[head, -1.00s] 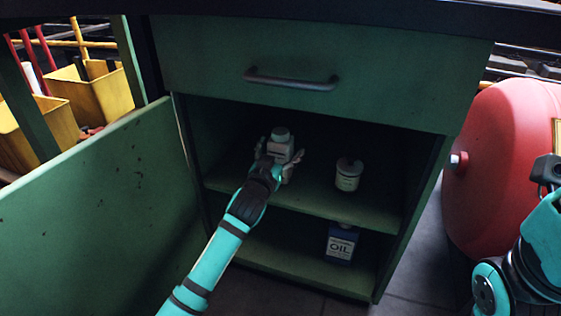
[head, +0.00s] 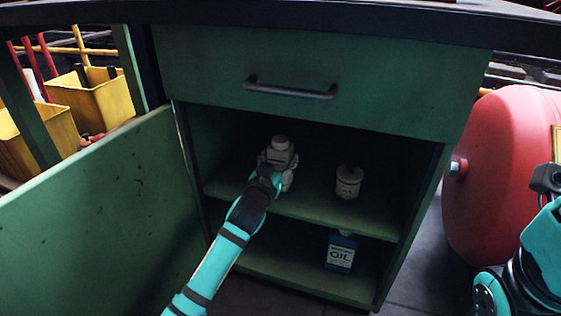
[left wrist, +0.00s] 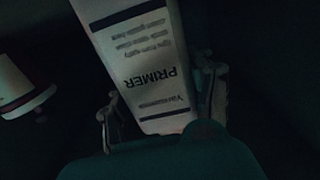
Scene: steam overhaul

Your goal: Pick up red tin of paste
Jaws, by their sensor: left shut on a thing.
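No red tin of paste can be made out on the shelves. My left gripper (head: 277,166) is inside the open green cabinet, at the upper shelf. It is shut on a white container with a pinkish cap (head: 281,141). The left wrist view shows the container's label reading PRIMER (left wrist: 145,75), upside down, between the fingers. A small pale tin with a dark band (head: 348,182) stands to the right on the same shelf, apart from the gripper. It is probably the pale object at the left edge of the wrist view (left wrist: 24,88).
The cabinet door (head: 100,220) stands open on the left. A drawer with a handle (head: 291,88) is above the opening. A blue OIL can (head: 341,252) stands on the lower shelf. A large red tank (head: 500,180) is right of the cabinet. The shelf between container and tin is clear.

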